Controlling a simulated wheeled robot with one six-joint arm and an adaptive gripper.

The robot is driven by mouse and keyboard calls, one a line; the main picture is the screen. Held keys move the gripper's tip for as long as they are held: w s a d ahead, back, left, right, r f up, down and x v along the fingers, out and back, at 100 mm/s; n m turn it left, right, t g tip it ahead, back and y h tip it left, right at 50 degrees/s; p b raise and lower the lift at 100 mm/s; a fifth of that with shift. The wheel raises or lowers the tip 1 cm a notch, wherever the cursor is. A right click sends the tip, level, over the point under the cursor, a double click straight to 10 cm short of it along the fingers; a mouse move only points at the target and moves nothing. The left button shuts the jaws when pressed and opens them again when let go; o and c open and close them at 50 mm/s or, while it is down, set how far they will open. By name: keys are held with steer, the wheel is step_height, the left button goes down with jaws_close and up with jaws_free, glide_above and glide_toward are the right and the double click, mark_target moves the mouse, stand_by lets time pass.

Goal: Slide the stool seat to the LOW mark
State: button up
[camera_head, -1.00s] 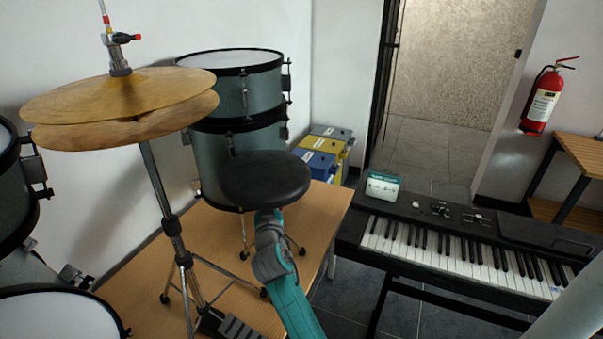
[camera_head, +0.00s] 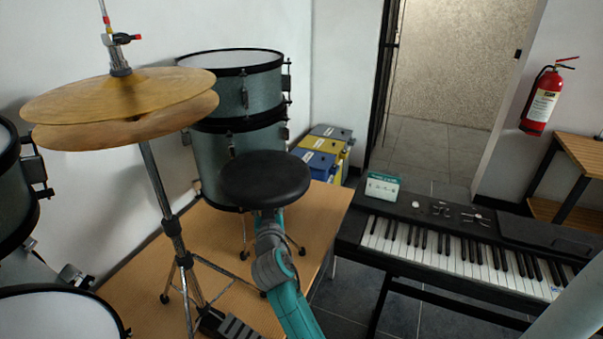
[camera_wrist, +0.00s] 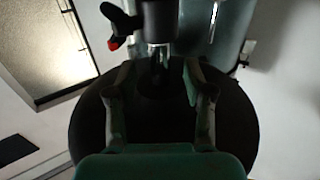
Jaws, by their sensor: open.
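The stool's round black seat (camera_head: 265,180) is level on the wooden platform, in front of the drums. In the wrist view, the seat's dark underside (camera_wrist: 240,125) fills the middle. A chrome post (camera_wrist: 158,54) and a black collar with a wing knob (camera_wrist: 118,22) show at the top. My gripper (camera_wrist: 160,75) is open under the seat, with one finger on each side of the post; I cannot tell whether either touches it. In the head view the seat hides my fingers and most of the post. I cannot make out a LOW mark.
A hi-hat stand with brass cymbals (camera_head: 120,105) rises left of the stool. Stacked grey drums (camera_head: 240,100) stand close behind the seat. A keyboard (camera_head: 460,245) with a small green-and-white card (camera_head: 383,187) is at the right. The wooden platform (camera_head: 225,285) ends between stool and keyboard.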

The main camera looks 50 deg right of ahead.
steer(key=v, duration=0.8)
stand_by(0.4)
steer(key=shift+s+a+f, duration=0.1)
steer(key=shift+f, duration=0.05)
steer(key=s+a+f+n+t+y, duration=0.1)
steer(key=s+a+f+n+y, duration=0.25)
steer(key=s+a+f, duration=0.5)
steer(key=s+a+f+n+y, duration=0.2)
steer(key=s+a+f+y, duration=0.3)
steer(key=s, duration=0.6)
steer(key=s+a+r+n+y, duration=0.1)
steer(key=s+a, duration=0.1)
steer(key=s, duration=1)
steer(key=s+a+r+n+y, duration=0.1)
steer(key=s+a+r, duration=0.1)
steer(key=s, duration=1)
steer(key=shift+s+a+g, duration=0.15)
steer(key=shift+a+g, duration=0.15)
steer(key=shift+a, duration=0.35)
steer(key=shift+r, duration=0.1)
stand_by(0.6)
